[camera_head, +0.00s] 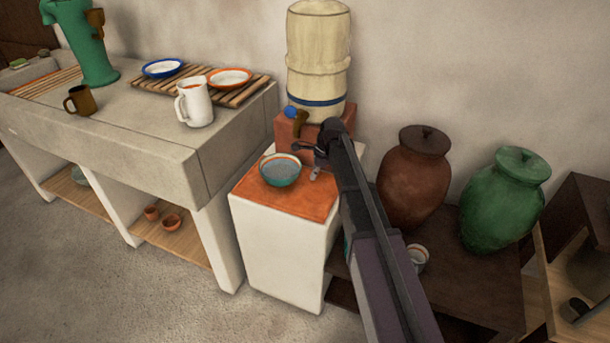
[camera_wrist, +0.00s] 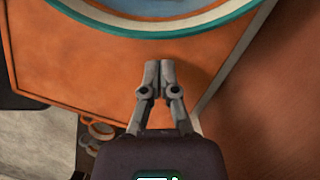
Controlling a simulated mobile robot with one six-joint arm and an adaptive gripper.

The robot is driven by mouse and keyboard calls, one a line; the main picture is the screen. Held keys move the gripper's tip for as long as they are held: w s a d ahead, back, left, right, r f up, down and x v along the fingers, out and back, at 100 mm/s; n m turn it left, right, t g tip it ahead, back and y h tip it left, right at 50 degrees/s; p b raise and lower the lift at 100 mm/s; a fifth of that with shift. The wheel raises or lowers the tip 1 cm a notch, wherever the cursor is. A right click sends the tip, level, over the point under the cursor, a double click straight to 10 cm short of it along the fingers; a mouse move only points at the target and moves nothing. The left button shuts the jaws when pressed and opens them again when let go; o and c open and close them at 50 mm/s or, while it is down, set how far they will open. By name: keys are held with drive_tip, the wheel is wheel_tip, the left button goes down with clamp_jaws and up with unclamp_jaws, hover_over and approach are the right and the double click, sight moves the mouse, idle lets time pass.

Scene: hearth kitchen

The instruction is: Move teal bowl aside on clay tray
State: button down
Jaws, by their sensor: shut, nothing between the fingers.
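The teal bowl (camera_head: 280,171) stands upright on the orange clay tray (camera_head: 291,202), on top of a white block. It has a pale rim with an orange line and looks blue-grey inside. In the wrist view, part of the bowl (camera_wrist: 150,27) shows at the top edge, with bare clay tray (camera_wrist: 60,60) below it. My gripper (camera_wrist: 159,72) is shut and empty, its fingertips together over the tray, just short of the bowl's rim. In the head view, my arm reaches in from the lower right, and the gripper is beside the bowl's right side, partly hidden by the arm.
A cream water dispenser (camera_head: 319,60) with a spigot stands behind the tray. A brown lidded jar (camera_head: 413,180) and a green lidded jar (camera_head: 506,200) stand to the right. A stone counter (camera_head: 150,135) on the left holds a white pitcher (camera_head: 194,103) and plates on a slatted rack.

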drive_tip(key=p+v, duration=0.8)
drive_tip(key=v, duration=0.1)
drive_tip(key=shift+r+p, duration=0.35)
drive_tip(key=shift+r, duration=0.05)
drive_tip(key=shift+d, duration=0.15)
idle(0.3)
drive_tip(key=d+y, duration=0.2)
drive_tip(key=d+b, duration=0.1)
drive_tip(key=shift+w+r+y, duration=0.35)
drive_tip(key=shift+r+y, duration=0.05)
drive_tip(key=shift+f, duration=0.1)
